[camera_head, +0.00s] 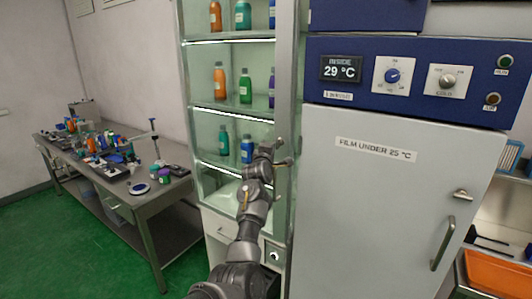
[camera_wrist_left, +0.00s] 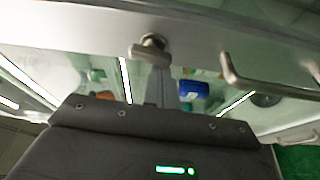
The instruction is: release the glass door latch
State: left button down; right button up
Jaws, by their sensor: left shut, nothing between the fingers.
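The glass door (camera_head: 236,125) of a tall cabinet stands closed or nearly so, with its metal frame edge (camera_head: 292,75) on the right. The latch (camera_wrist_left: 150,50) is a small metal turn-knob on that frame, its bar lying roughly level in the left wrist view. A bent metal door handle (camera_wrist_left: 262,86) sits to its right there. My left gripper (camera_head: 268,153) is in front of the door's right edge, close to the latch. Its shut, empty fingers (camera_wrist_left: 167,88) point at the latch from just below it in the left wrist view; contact cannot be told. My right gripper is not in view.
Bottles (camera_head: 246,86) stand on shelves behind the glass. A blue and grey oven (camera_head: 390,190) with a long handle (camera_head: 443,243) stands close on the right. A cluttered workbench (camera_head: 150,190) stands at the left, with open green floor (camera_head: 65,240) before it.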

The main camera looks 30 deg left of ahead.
pick_arm(q)
jog(key=a, duration=0.4)
jog(key=b+v, duration=0.4)
jog(key=v, duration=0.5)
jog(key=shift+s+d+r, duration=0.2)
jog(key=shift+s+d, duration=0.05)
jog(key=shift+s, duration=0.1)
